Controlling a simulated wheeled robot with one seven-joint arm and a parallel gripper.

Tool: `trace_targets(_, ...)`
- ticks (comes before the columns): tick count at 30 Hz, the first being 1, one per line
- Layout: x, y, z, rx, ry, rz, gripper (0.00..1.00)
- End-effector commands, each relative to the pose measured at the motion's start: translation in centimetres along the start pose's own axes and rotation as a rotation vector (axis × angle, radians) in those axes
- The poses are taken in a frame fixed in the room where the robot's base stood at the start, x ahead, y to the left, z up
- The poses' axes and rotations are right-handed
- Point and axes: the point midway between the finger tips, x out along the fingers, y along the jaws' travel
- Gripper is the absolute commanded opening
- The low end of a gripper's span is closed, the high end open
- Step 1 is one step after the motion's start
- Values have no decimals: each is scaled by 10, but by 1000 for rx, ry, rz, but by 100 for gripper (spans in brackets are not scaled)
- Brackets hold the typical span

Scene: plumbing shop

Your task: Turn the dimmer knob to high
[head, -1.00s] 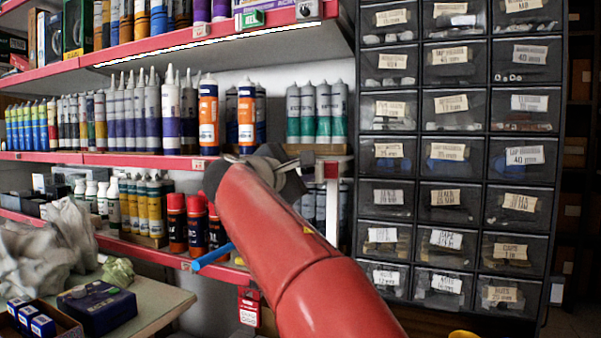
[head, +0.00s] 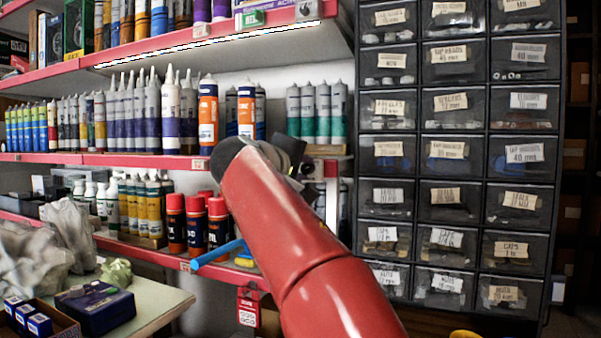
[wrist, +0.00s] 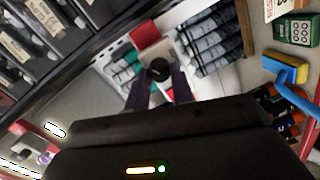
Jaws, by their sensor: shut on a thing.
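My red arm hides most of the fingers there. The knob's marking and setting are too small to read. The light strip (head: 210,44) under the upper shelf is lit.
Teal cartridges (head: 323,115) stand just above the shelf end, with orange-and-blue tubes (head: 208,115) to the left. Black labelled drawers (head: 455,150) fill the right. Red-capped cans (head: 196,225) and a blue-handled tool (head: 215,254) are below left, close to my arm.

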Motion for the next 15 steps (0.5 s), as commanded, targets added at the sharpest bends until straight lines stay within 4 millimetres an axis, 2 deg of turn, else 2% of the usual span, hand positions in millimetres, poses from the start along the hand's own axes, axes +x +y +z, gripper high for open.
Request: trace_targets(15,1,-2,3,486,38,-43,0)
